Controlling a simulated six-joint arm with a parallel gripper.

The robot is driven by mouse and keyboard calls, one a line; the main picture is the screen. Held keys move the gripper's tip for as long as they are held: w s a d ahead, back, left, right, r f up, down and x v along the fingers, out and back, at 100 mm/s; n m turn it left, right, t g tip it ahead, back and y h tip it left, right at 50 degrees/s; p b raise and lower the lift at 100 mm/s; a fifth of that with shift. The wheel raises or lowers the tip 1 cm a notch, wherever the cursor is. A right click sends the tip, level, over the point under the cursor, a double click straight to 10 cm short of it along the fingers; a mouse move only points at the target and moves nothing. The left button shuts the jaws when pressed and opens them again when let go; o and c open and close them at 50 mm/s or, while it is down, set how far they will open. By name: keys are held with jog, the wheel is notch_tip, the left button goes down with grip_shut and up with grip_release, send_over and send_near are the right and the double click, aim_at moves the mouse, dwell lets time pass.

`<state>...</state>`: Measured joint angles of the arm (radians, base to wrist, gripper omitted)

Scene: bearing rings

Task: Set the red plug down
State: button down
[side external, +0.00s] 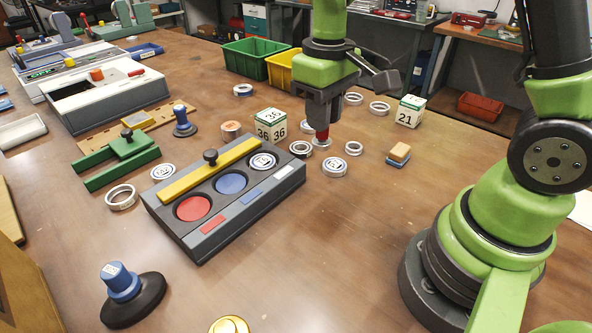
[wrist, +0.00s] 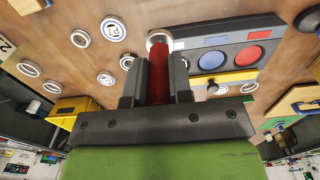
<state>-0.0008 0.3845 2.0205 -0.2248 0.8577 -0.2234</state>
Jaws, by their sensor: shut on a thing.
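The red plug (side external: 322,134) is gripped upright between the two fingers of my gripper (side external: 321,122). Its pale, wider foot shows just below the fingers, low over the table or on it; I cannot tell which. In the wrist view the red plug (wrist: 158,77) lies between the fingers of my gripper (wrist: 160,70), with the pale foot at its far end. A grey box (side external: 240,206) with red, blue and white round wells stands to the left of the plug, under a yellow bar (side external: 211,171).
Several metal rings lie around the plug, including a ring (side external: 300,148) close by and a marked one (side external: 335,167). A numbered cube (side external: 271,124) stands to its left, another (side external: 409,111) to its right. The table front right of the box is clear.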

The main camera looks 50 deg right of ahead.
dwell(0.3)
jog(key=s+d+f, duration=0.2)
jog(key=s+d, duration=0.1)
jog(key=d, duration=0.3)
jog(key=s+d+f+n, duration=0.1)
jog(key=s+d+f, duration=0.1)
jog(key=d, duration=0.4)
jog(key=shift+s, duration=0.4)
jog(key=shift+f, duration=4.8)
jog(key=shift+f, duration=0.25)
jog(key=c, duration=1)
grip_release()
jog(key=shift+r, duration=0.1)
